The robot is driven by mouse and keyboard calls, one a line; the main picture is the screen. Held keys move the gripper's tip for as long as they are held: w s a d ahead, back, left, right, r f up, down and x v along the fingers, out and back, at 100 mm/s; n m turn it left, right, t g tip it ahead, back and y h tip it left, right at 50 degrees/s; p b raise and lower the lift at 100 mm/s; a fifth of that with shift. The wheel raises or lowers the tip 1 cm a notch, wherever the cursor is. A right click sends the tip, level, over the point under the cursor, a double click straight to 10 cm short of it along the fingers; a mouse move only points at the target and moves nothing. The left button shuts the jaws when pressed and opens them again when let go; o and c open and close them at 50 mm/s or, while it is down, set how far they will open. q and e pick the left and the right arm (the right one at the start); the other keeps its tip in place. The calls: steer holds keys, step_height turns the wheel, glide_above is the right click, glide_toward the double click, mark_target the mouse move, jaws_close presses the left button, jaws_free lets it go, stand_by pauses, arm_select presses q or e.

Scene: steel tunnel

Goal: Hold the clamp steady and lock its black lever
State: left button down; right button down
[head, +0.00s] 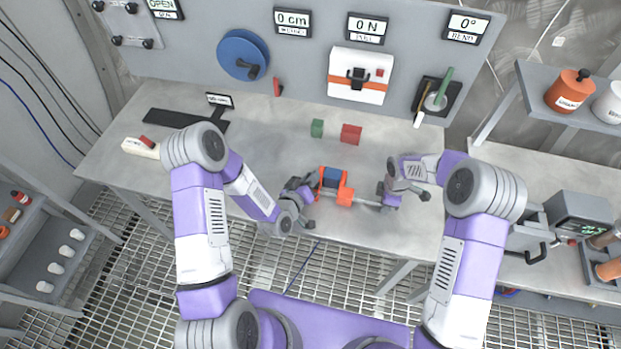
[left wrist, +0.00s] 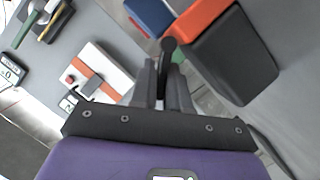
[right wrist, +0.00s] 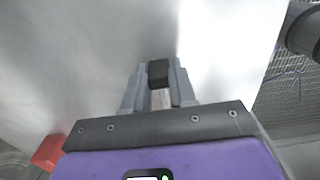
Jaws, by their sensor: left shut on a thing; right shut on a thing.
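The clamp lies on the grey bench in the head view, with orange jaws (head: 346,193), a blue block (head: 331,178) between them and a grey bar running right. In the left wrist view its orange and black jaw (left wrist: 232,55) is close up, beside the black lever (left wrist: 172,58). My left gripper (head: 311,191) is shut on the lever, which stands between its fingers. My right gripper (head: 384,201) is at the bar's right end. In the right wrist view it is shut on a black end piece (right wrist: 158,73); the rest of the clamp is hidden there.
A green block (head: 317,128) and a red block (head: 351,134) stand behind the clamp. A panel at the back has displays reading 0 cm, 0 N and 0°, and one reading OPEN (head: 161,4).

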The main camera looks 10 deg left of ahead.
arm_select(q)
steer(key=c, duration=1.2)
jaws_free()
steer(key=shift+s, duration=0.1)
steer(key=v, duration=0.7)
steer(key=shift+s, duration=0.15)
arm_select(e)
steer(key=c, duration=0.8)
jaws_free()
steer(key=shift+c, duration=0.2)
